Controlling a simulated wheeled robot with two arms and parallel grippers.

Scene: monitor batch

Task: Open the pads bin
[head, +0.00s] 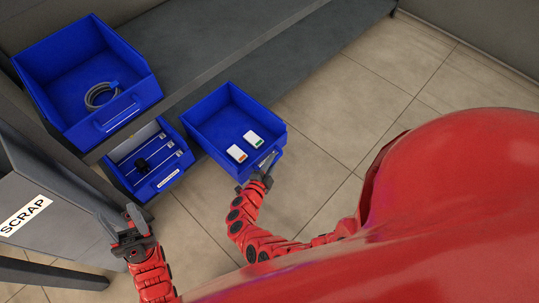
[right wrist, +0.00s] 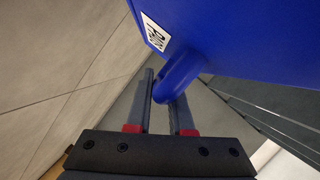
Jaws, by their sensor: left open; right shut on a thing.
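In the right wrist view the fingers (right wrist: 164,105) are shut on the bin's blue handle (right wrist: 180,77), below a white label (right wrist: 154,32). The bin's inside is out of that view. My left gripper (head: 119,222) is open and empty, near the SCRAP container, apart from the bins.
A blue bin with a coiled grey cable (head: 101,96) stands higher at the left. Below it is a blue bin with rods and a black part (head: 143,164). A grey container marked SCRAP (head: 22,214) stands at far left. Tiled floor (head: 385,95) is clear at the right.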

